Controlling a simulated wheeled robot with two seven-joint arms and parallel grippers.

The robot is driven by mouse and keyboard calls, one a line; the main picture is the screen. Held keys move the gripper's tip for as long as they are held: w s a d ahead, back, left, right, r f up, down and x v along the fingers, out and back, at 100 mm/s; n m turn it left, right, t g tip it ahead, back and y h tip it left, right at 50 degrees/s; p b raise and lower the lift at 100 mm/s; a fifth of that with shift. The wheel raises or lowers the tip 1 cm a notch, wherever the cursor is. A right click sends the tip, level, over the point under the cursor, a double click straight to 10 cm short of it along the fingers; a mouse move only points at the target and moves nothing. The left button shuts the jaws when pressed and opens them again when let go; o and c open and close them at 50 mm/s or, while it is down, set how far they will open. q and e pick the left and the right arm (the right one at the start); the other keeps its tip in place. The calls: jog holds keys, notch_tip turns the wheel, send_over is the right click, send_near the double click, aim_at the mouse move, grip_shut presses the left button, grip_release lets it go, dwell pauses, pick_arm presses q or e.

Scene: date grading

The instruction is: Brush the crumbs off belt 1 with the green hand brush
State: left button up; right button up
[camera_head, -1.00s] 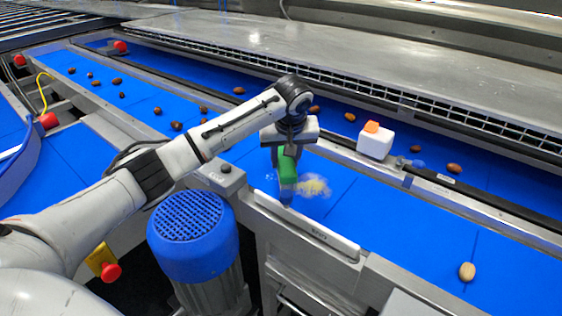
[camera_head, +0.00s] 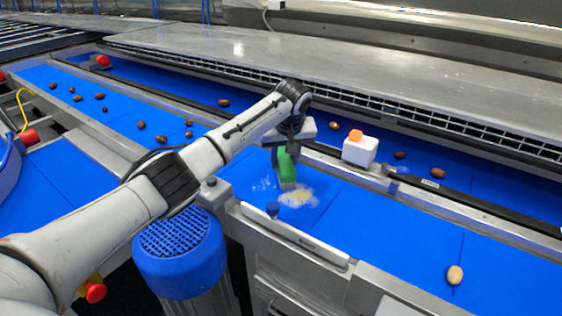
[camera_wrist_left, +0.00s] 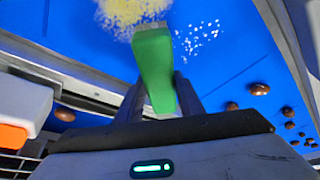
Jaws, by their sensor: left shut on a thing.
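The green hand brush (camera_head: 287,166) is held in my left gripper (camera_head: 286,150), with its lower end down at the nearer blue belt (camera_head: 350,215). A pale yellow crumb patch (camera_head: 299,198) lies on this belt, right at the brush's lower end. A few fine white specks (camera_head: 263,184) lie to its left. In the left wrist view the green brush (camera_wrist_left: 154,62) sits between the fingers, and the yellow crumbs (camera_wrist_left: 128,12) and white specks (camera_wrist_left: 197,38) show beyond it. The bristles are hardly visible, so contact is unclear. My right gripper is out of view.
A white box with an orange top (camera_head: 360,150) stands on the divider behind the belt. Brown dates lie on the belts; a pale one (camera_head: 455,275) lies at the right. A light rail (camera_head: 295,232) edges the belt, and a blue motor (camera_head: 180,250) stands in front.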

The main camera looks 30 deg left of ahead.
pick_arm(q)
jog(key=shift+s+f, duration=0.1)
jog(key=shift+s, duration=0.05)
jog(key=shift+s+a, duration=0.2)
jog(key=shift+s, duration=1.55)
jog(key=shift+s+a, duration=0.15)
jog(key=shift+s, duration=1.6)
jog(key=shift+s+a, duration=0.2)
jog(key=shift+s, duration=1.55)
jog(key=shift+w+a, duration=0.15)
jog(key=shift+a, duration=0.1)
jog(key=shift+w+d, duration=0.15)
jog(key=shift+w, duration=1.6)
jog(key=shift+w+d, duration=0.15)
jog(key=shift+w, duration=1.6)
jog(key=shift+w+d, duration=0.15)
jog(key=shift+w, duration=1.6)
jog(key=shift+s+a, duration=0.15)
jog(key=shift+s, duration=1.65)
jog(key=shift+s+a, duration=0.15)
jog(key=shift+s, duration=1.65)
jog(key=shift+s+a, duration=0.15)
jog(key=shift+s, duration=1.65)
notch_tip(320, 180, up, 6)
jog(key=shift+w, duration=0.1)
